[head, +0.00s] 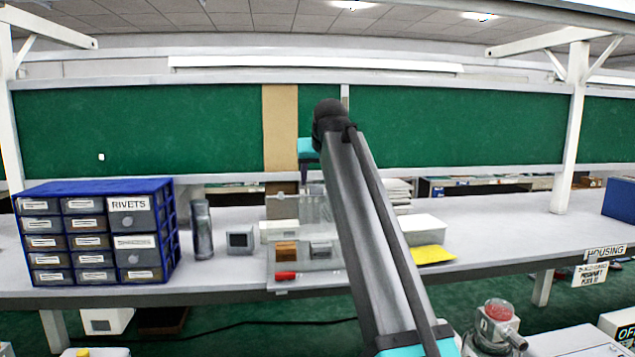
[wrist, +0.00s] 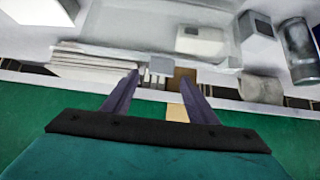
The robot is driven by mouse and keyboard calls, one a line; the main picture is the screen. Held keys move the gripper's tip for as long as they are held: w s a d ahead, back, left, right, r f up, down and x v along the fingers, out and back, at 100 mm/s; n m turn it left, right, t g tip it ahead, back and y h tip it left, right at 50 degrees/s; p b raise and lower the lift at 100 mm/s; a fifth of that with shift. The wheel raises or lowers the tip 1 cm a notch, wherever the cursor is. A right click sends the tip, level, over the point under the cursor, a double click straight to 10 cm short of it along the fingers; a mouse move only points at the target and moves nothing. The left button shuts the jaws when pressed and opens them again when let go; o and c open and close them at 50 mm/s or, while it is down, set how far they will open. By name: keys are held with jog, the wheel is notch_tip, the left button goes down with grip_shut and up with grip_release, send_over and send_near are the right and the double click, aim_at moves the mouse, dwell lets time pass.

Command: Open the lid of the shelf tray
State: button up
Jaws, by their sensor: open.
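The shelf tray (head: 277,284) looks like a clear see-through case at the front middle of the grey bench. A clear panel (head: 312,209) shows above it, partly hidden by my arm; I cannot tell for sure whether the lid is shut or raised. In and around the case are a white box (head: 280,232), a brown block (head: 287,251), a grey block (head: 321,249) and a red item (head: 286,276). My gripper (wrist: 158,80) is open and empty, its two dark fingers apart.
Blue rivet drawers (head: 95,235), a dark cylinder (head: 202,229) and a grey device (head: 240,239) stand left of the case. A white box (head: 423,230) and yellow sheet (head: 430,255) lie right. A stack of papers (wrist: 95,60) shows in the wrist view.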

jog(key=b+v, duration=0.3)
jog(key=v, duration=0.9)
jog(key=shift+f, duration=0.1)
